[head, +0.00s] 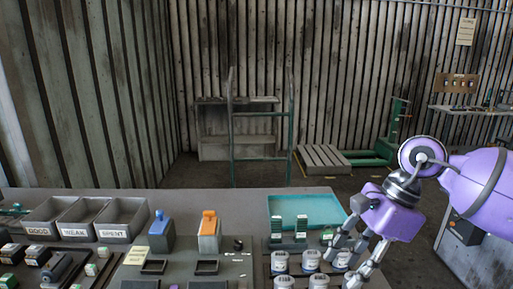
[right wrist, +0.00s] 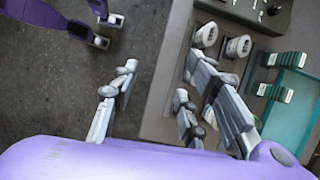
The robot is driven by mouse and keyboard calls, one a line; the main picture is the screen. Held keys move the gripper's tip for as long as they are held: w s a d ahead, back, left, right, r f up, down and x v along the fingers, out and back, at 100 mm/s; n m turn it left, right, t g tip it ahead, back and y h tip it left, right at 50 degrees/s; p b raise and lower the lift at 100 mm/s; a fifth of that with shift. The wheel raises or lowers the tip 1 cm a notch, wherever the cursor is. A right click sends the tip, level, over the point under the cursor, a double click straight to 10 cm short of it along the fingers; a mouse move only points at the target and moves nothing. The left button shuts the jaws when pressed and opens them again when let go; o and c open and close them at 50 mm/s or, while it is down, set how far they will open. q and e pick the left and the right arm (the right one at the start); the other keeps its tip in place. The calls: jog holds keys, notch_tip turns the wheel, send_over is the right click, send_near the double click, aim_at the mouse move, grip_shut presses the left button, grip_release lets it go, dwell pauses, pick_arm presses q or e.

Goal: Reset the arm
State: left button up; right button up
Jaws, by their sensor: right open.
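My right arm comes in from the right in the head view. Its right gripper (head: 348,262) is open, its fingers pointing down and left over the right end of the bench. No object shows between the fingers. The fingers overlap the white round jars (head: 311,258) in the picture; I cannot tell whether they touch. In the right wrist view the open fingers (right wrist: 160,90) spread over the bench edge, with two jars (right wrist: 237,47) just beyond. My left gripper is not in view.
The grey bench (head: 300,196) holds a teal tray (head: 290,208), green-topped blocks (head: 302,224), blue-topped (head: 160,236) and orange-topped (head: 208,232) units, and labelled bins (head: 118,228) at left. A green trolley frame (head: 232,125) stands behind. Dark floor (right wrist: 60,100) lies beyond the bench edge.

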jog(key=s+a+f+m+t+y+p, duration=0.1)
jog(key=s+a+f+m+t+y, duration=0.15)
jog(key=a+m+y, duration=0.55)
jog(key=s+a+f+m+t+y+p, duration=0.1)
jog(key=s+a+f+m+y, duration=0.15)
jog(key=a+m+y, duration=0.6)
jog(key=s+d+f+m+t+h, duration=0.1)
jog(key=d+f+m+t+h, duration=0.65)
jog(key=m, duration=0.55)
jog(key=s+d+f+m+t+h, duration=0.1)
jog(key=d+f+m+t+h, duration=0.35)
jog(key=f+m+h, duration=0.65)
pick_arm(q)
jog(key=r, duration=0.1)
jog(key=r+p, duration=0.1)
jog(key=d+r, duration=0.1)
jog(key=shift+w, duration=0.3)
pick_arm(e)
jog(key=s+d+f+m+g+h, duration=0.1)
jog(key=s+d+f+m+g, duration=0.1)
jog(key=s+f+m, duration=0.5)
jog(key=s+d+f+m+g+h, duration=0.1)
jog(key=s+d+f+m+g, duration=0.2)
jog(key=s+f+m, duration=0.4)
jog(key=s+f+g, duration=0.1)
jog(key=s+f, duration=0.1)
jog(key=s, duration=0.5)
jog(key=shift+s+d, duration=0.15)
jog(key=shift+d, duration=0.1)
